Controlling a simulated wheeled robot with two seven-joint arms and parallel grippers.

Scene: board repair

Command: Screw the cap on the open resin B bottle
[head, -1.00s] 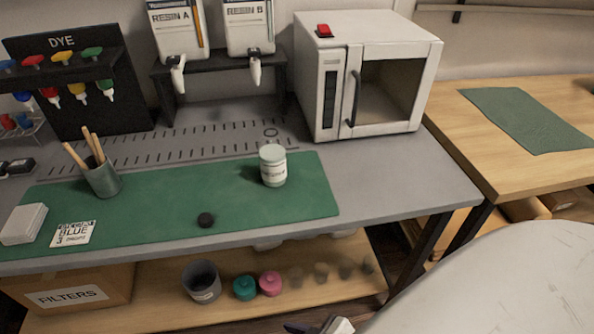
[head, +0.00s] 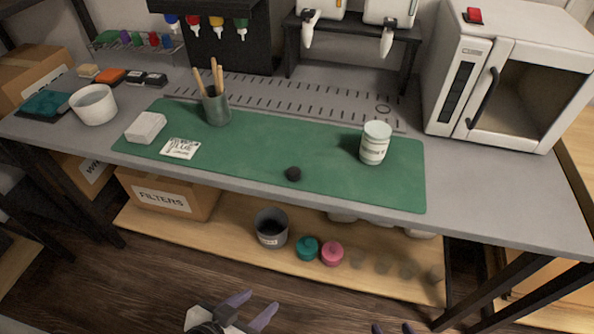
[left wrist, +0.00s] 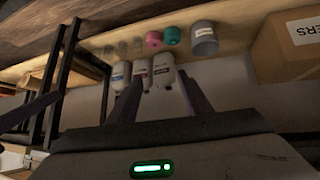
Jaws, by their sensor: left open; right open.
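A white bottle (head: 375,143) with a pale round top and a dark printed label stands upright on the right part of the green mat (head: 250,150). The lettering is too small to read surely. A small black cap (head: 293,174) lies on the mat near its front edge, left of the bottle and apart from it. My left gripper (head: 251,307) is open and empty, low in front of the bench. Its two fingers also show spread in the left wrist view (left wrist: 158,82). Only the fingertips of my right gripper (head: 392,328) show at the bottom edge, apart and empty.
A brush cup (head: 217,107), a white block (head: 145,127) and a label card (head: 180,148) are on the mat's left. A white oven (head: 505,80) stands right. The lower shelf (head: 230,225) holds a grey pot (head: 271,228), teal and pink jars, and bottles (left wrist: 163,70).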

